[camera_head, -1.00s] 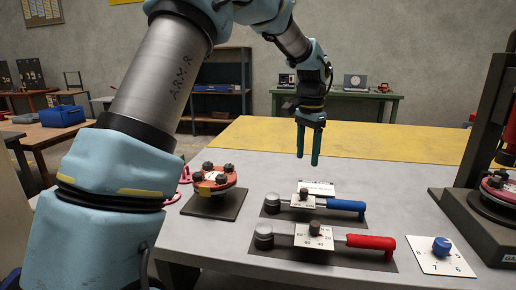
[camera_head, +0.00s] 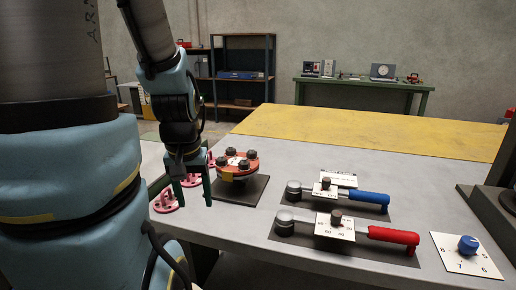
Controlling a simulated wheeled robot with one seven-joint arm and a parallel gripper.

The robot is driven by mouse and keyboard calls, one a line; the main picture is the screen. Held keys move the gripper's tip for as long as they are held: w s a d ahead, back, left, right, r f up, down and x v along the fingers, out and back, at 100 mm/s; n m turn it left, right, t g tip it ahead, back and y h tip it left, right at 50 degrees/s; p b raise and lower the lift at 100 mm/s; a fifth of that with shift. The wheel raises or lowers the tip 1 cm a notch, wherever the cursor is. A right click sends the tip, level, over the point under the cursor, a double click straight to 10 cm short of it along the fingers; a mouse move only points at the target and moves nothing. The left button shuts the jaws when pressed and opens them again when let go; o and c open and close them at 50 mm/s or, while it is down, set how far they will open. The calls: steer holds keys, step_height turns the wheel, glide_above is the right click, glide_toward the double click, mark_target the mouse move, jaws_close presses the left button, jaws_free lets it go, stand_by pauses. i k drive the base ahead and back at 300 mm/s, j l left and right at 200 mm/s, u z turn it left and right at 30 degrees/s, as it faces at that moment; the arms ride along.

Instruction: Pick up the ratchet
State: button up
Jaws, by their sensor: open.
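Two ratchet-like tools with round grey metal heads lie side by side on dark mats on the grey table. One has a blue handle (camera_head: 370,199) and lies farther back. The other has a red handle (camera_head: 393,235) and lies nearer the front edge. Each has a white marked plate with a dark knob at its middle. I cannot tell which one the task calls the ratchet. My gripper (camera_head: 193,193) points down at the table's left side, fingers apart and empty. It is left of both tools and apart from them.
A red flanged spool (camera_head: 237,163) with several black bolts stands on a dark plate just right of my gripper. Pink flanged parts (camera_head: 165,201) are at the left. A blue knob (camera_head: 467,244) sits on a white dial card at the right. The yellow strip (camera_head: 380,133) behind is clear.

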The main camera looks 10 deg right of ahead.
mark_target(295, 189)
steer(key=k+l+u, duration=0.15)
steer(key=l, duration=0.25)
steer(key=l+u, duration=0.1)
steer(key=l, duration=0.35)
steer(key=k+l+u, duration=0.15)
steer(key=l, duration=0.2)
steer(key=k+l+u, duration=0.1)
steer(key=l, duration=0.3)
steer(key=k, duration=0.1)
